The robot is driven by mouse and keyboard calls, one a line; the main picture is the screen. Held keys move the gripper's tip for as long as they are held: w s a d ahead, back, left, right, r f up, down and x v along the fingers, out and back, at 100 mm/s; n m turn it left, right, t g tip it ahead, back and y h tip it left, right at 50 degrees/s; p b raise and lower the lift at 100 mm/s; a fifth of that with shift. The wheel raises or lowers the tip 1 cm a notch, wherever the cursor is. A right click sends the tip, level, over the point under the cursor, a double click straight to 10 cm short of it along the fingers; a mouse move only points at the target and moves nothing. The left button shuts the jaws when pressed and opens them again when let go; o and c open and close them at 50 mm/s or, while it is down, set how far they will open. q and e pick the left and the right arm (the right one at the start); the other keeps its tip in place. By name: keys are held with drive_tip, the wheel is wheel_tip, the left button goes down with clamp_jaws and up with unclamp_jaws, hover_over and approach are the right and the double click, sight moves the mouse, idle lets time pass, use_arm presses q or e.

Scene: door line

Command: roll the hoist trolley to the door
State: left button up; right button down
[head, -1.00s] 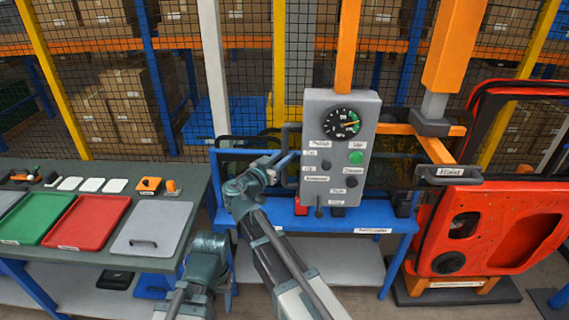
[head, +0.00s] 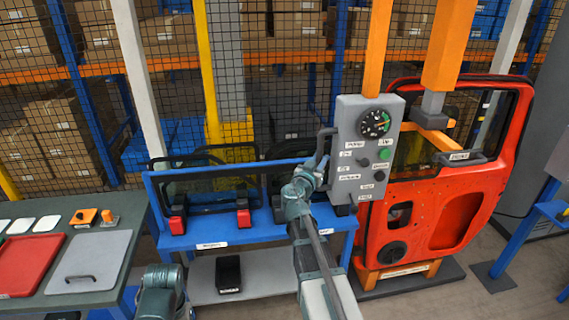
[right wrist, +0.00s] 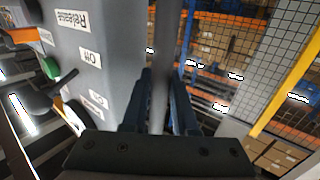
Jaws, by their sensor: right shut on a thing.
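My right gripper (head: 318,172) is shut on the upright bar handle at the panel's left side; the bar (right wrist: 160,65) runs between the fingers in the right wrist view. The red door (head: 445,205) stands on an orange stand at right, its left edge partly hidden by the panel. The hoist's orange arm (head: 437,140) overlaps the door's window; contact cannot be told. My left gripper is out of view.
A blue rack (head: 260,238) holding dark-framed glass panes stands directly left of the panel. A bench with a red tray (head: 28,262) and a grey lid is at lower left. Another blue stand (head: 530,225) is at right. A mesh fence closes the back.

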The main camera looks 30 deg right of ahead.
drive_tip(key=s+d, duration=0.2)
drive_tip(key=d, duration=0.5)
drive_tip(key=s+d, duration=0.2)
drive_tip(key=d, duration=0.5)
drive_tip(key=s+d, duration=0.2)
drive_tip(key=d, duration=0.5)
drive_tip(key=shift+s+d, duration=0.15)
drive_tip(key=shift+d, duration=0.2)
drive_tip(key=shift+d, duration=0.1)
drive_tip(key=c, duration=0.7)
unclamp_jaws()
drive_tip(key=shift+s+d, duration=0.1)
drive_tip(key=shift+d, duration=0.05)
drive_tip(key=shift+s+a, duration=0.3)
drive_tip(key=shift+a, duration=0.2)
approach(384, 155)
drive_tip(key=f, duration=0.1)
drive_tip(key=w+d+f, duration=0.1)
drive_tip(key=shift+w+d+f, duration=0.25)
drive_tip(key=shift+f, duration=0.1)
